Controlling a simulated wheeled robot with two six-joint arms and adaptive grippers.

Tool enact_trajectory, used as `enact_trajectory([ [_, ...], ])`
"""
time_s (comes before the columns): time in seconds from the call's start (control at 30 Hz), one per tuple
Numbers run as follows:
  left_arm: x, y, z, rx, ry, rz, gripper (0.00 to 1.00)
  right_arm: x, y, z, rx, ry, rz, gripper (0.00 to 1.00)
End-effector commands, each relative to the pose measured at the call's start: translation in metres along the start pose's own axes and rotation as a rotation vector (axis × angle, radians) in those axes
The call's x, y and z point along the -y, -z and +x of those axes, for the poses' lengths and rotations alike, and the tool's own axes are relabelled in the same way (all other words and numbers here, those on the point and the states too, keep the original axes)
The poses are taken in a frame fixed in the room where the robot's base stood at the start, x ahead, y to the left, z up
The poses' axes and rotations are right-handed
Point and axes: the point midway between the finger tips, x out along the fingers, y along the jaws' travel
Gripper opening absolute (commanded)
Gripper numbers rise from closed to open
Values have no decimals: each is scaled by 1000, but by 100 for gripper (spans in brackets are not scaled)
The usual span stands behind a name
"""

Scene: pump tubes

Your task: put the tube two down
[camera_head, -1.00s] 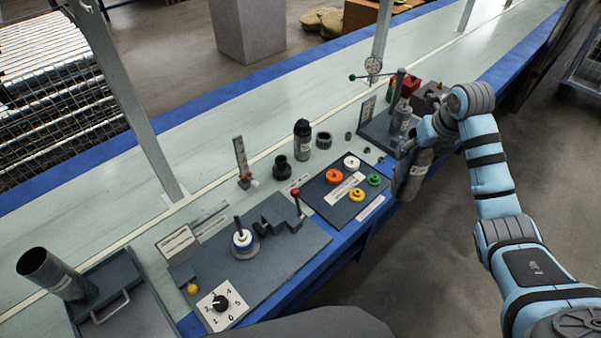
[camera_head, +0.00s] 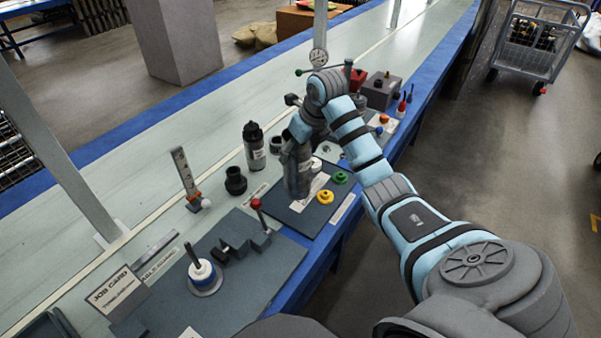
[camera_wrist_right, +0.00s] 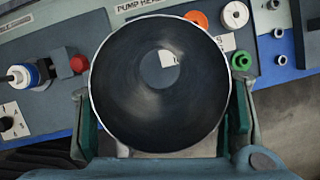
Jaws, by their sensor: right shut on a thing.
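My right gripper (camera_head: 299,140) is shut on a dark grey tube (camera_head: 296,176), held roughly upright over the dark mat with the coloured rings. Whether the tube's lower end touches the mat cannot be told. In the right wrist view I look down into the tube's round open mouth (camera_wrist_right: 150,105), with a finger of my right gripper (camera_wrist_right: 160,125) on each side. A number on the tube cannot be read. My left gripper is not in view.
The mat (camera_head: 297,217) bears yellow (camera_head: 325,197) and green rings (camera_head: 340,177); an orange ring (camera_wrist_right: 196,18) shows beside the tube. A dark bottle (camera_head: 254,147) and a black fitting (camera_head: 235,181) stand left. A red-knobbed fixture (camera_head: 256,204) is nearer.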

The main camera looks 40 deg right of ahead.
Motion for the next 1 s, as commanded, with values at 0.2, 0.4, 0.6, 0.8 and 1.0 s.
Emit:
enact_trajectory([
  [0.2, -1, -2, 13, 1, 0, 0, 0, 1, 23, 55, 0, 2, 1, 23],
  [0.4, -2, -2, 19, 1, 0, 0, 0, 1, 35, 83, 0, 1, 3, 23],
  [0.6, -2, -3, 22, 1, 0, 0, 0, 1, 42, 100, 3, 2, 2, 23],
  [0.8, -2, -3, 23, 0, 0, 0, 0, 2, 42, 101, 3, 2, 2, 23],
  [1.0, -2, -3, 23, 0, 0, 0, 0, 1, 43, 102, 1, 2, 3, 83],
])
